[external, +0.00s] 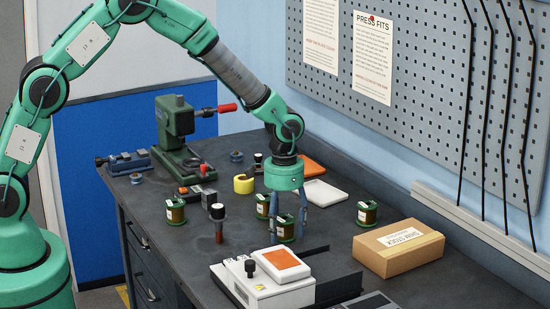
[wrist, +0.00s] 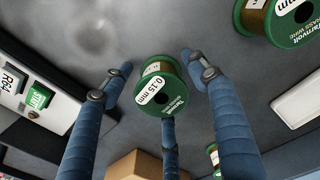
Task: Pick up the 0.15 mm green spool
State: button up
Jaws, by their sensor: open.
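The 0.15 mm green spool (wrist: 160,92) is in the middle of the wrist view, with green flanges, amber wire and a readable "0.15 mm" label. In the external view, the green spool at my fingers (external: 286,233) appears to be this one, partly hidden by them. My gripper (external: 288,228) points down over the bench. In the wrist view, the blue fingers of my gripper (wrist: 157,76) are spread around the spool, with dark gaps at its left and right. Whether the rear finger touches it cannot be told.
Other green spools stand at the left (external: 175,212), just behind my gripper (external: 262,204) and at the right (external: 367,213). A white device with an orange top (external: 268,280) is in front. A cardboard box (external: 398,248) is at the right.

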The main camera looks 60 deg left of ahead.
aim_at(284, 219)
dwell(0.3)
grip_shut()
dwell(0.3)
jog(key=shift+r+p, duration=0.95)
jog(key=shift+r, duration=4.1)
